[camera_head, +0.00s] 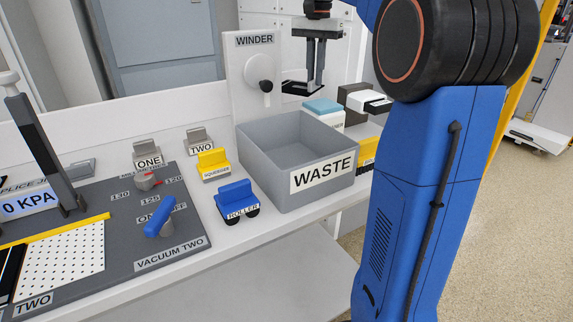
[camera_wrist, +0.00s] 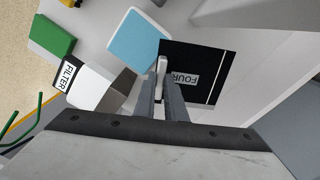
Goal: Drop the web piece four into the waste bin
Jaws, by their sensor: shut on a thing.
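My gripper (camera_head: 305,84) hangs over the bench, behind the waste bin in the head view. It is shut on web piece four (camera_head: 294,90), a thin dark sheet. In the wrist view my gripper (camera_wrist: 163,68) pinches the black sheet's edge, and the piece (camera_wrist: 215,65) shows its FOUR label and a thin white line. The grey open-topped waste bin (camera_head: 272,184), labelled WASTE, stands on the bench in the head view. The piece appears above rim height. I cannot tell exactly how far it is from the bin's opening.
A winder panel (camera_head: 240,85) with a knob stands behind the bin. A light-blue pad (camera_wrist: 138,45) and a white FILTER box (camera_wrist: 98,85) lie near my gripper. The blue roller (camera_head: 237,197) and yellow squeegee (camera_head: 213,163) sit left of the bin.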

